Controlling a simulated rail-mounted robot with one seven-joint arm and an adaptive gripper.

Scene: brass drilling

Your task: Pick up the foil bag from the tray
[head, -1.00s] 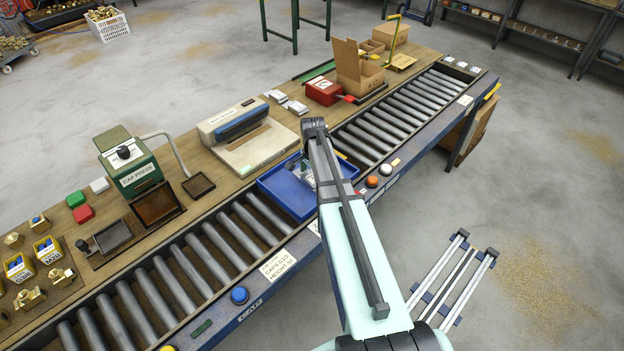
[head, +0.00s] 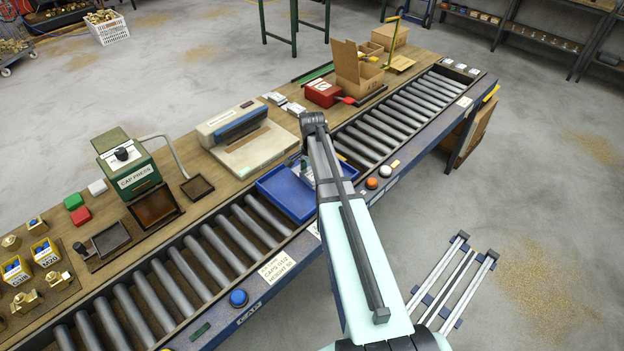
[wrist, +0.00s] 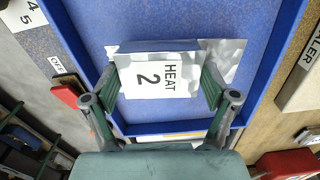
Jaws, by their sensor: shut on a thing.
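The foil bag (wrist: 231,58) is silver, with a white label reading "HEAT 2", in the wrist view. The blue tray (wrist: 135,20) lies behind it there. My gripper (wrist: 160,80) has one finger at each side of the bag and is shut on it. The bag's height over the tray floor is hard to judge. In the head view the blue tray (head: 282,193) sits on the roller conveyor, and my arm covers its right part. My gripper and the bag are mostly hidden there.
A heat sealer (head: 235,135) stands on the bench behind the tray. The green cap press (head: 130,165) is to the left, and a red box (head: 322,92) and open carton (head: 357,72) are behind right. Conveyor rollers (head: 200,250) are bare on both sides of the tray.

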